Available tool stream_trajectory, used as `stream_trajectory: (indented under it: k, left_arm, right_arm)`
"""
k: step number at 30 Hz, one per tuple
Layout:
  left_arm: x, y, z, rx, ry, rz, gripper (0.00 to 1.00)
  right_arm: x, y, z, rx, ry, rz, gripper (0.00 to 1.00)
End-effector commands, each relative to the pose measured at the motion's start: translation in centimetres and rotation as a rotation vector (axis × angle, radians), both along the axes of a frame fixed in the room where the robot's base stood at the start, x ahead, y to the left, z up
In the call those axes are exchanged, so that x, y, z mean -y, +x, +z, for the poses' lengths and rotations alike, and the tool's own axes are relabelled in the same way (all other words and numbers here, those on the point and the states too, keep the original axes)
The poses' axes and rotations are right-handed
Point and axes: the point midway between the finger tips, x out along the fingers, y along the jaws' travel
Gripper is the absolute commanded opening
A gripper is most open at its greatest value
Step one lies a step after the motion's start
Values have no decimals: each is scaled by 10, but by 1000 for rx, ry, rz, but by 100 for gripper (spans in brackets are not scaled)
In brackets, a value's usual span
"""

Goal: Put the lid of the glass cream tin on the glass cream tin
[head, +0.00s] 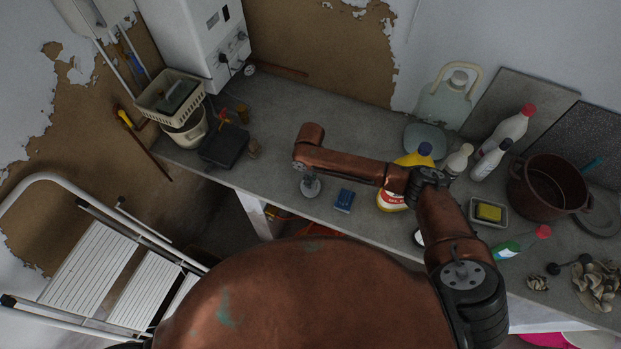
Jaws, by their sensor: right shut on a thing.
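My right arm reaches across the bench from the right, and its wrist bends down at the left end of the forearm. My right gripper (311,187) shows small and grey below that wrist, over the front part of the bench. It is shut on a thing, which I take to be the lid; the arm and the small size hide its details. I cannot pick out the glass cream tin for sure. A pale rounded edge (418,237) shows beside my upper arm, mostly hidden, and I cannot tell what it is. My left gripper is not in view.
A blue box (344,200) lies just right of my gripper. A yellow bottle (392,200) stands partly behind my forearm. The bench (290,120) behind my wrist is clear.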

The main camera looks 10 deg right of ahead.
Motion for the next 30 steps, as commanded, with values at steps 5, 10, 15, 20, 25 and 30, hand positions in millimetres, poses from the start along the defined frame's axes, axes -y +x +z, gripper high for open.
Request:
stream_trajectory:
  k: [5, 10, 15, 20, 25, 30]
  left_arm:
    - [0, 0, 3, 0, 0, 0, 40]
    - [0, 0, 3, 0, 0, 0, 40]
    - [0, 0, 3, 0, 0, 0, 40]
    - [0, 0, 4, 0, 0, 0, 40]
    - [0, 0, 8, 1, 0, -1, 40]
    - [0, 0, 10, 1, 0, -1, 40]
  right_arm:
    - [0, 0, -2, 0, 0, -1, 0]
    - [0, 0, -2, 0, 0, 0, 0]
    - [0, 0, -2, 0, 0, 0, 0]
    - [0, 0, -2, -1, 1, 0, 0]
    - [0, 0, -3, -1, 1, 0, 0]
    - [0, 0, -4, 0, 0, 0, 0]
